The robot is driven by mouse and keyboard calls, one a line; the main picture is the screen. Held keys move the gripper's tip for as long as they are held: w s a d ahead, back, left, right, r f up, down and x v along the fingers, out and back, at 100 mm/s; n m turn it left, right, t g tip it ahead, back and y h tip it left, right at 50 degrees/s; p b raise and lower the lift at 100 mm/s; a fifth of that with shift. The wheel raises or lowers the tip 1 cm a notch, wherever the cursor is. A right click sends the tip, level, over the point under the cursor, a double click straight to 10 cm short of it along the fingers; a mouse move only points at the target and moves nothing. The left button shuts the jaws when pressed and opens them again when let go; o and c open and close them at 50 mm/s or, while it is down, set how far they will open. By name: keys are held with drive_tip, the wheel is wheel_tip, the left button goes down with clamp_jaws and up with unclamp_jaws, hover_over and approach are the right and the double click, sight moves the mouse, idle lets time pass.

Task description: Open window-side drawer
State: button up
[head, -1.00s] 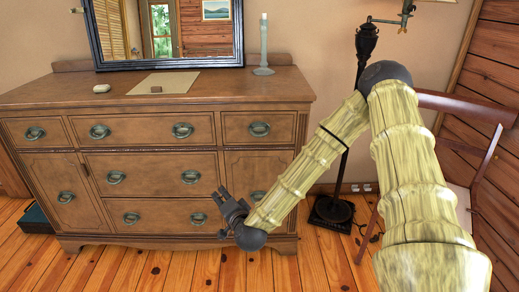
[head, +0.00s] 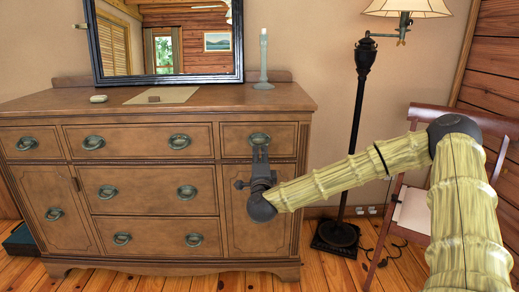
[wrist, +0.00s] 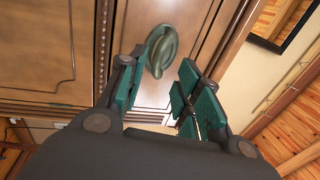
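A brown wooden dresser (head: 150,108) stands against the wall, all its drawers shut. The small top right drawer (head: 284,140) has an oval green-bronze pull (head: 259,138). My gripper (head: 260,152) is just below and in front of that pull, pointing up at it. In the wrist view, my gripper (wrist: 160,88) has its two green-padded fingers apart, with a pull (wrist: 161,52) just beyond the gap between them. I cannot tell whether a finger touches it. The small top left drawer (head: 48,141) is shut, with its own pull (head: 26,143). Which one is window-side is not clear.
A mirror (head: 170,78), a candlestick (head: 264,62), a cloth (head: 180,95) and a soap-like object (head: 98,99) are on the dresser top. A floor lamp (head: 358,120) and a chair (head: 412,210) stand to the right. Some floor shows in front of the dresser.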

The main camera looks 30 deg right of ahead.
drive_tip(key=b+x, duration=0.1)
drive_tip(key=x, duration=0.5)
drive_tip(key=shift+w+d, duration=0.15)
drive_tip(key=shift+w, duration=0.2)
clamp_jaws()
